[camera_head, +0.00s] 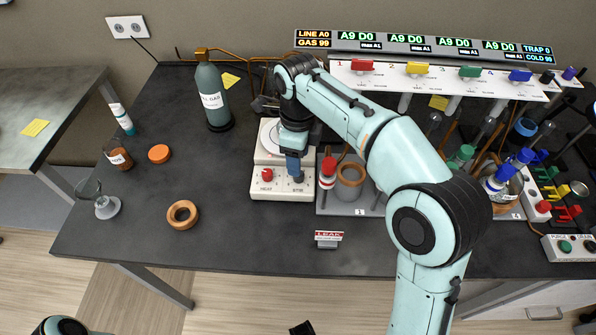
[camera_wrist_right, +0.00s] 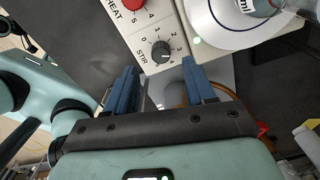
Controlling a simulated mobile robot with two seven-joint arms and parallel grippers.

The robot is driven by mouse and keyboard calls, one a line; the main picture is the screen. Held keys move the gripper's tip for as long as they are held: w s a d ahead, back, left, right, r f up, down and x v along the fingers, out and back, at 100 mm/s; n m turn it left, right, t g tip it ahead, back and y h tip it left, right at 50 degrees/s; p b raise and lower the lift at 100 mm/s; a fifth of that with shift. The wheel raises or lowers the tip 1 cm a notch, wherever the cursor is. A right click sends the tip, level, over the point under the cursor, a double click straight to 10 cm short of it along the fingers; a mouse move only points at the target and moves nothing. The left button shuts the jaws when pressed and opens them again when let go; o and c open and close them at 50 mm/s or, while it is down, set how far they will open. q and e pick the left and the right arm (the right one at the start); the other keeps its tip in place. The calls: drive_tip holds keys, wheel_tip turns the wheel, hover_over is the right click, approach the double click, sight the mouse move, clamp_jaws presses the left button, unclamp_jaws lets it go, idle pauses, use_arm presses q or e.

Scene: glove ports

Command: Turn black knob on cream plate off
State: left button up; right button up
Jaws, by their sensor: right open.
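The cream plate (camera_head: 262,189) is the front of a hotplate on the dark bench. It carries a red HEAT knob (camera_head: 267,174) and a black STIR knob (camera_wrist_right: 161,52). In the wrist view the black knob has numbers 0 to 4 around it, and its light mark seems to point toward the higher numbers. My right gripper (camera_wrist_right: 159,72) is open, with its blue fingers spread and nothing between them. The black knob lies just beyond the fingertips, roughly centred between them. In the head view the right gripper (camera_head: 296,172) largely hides this knob. My left gripper is out of view.
A grey block with a red-capped bottle (camera_head: 327,173) stands close right of the plate. A LEAK sign (camera_head: 328,239) sits in front.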

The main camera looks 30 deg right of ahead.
wheel_tip(320, 180, down, 5)
drive_tip(key=shift+f+b, duration=0.15)
drive_tip(key=shift+b, duration=0.3)
clamp_jaws()
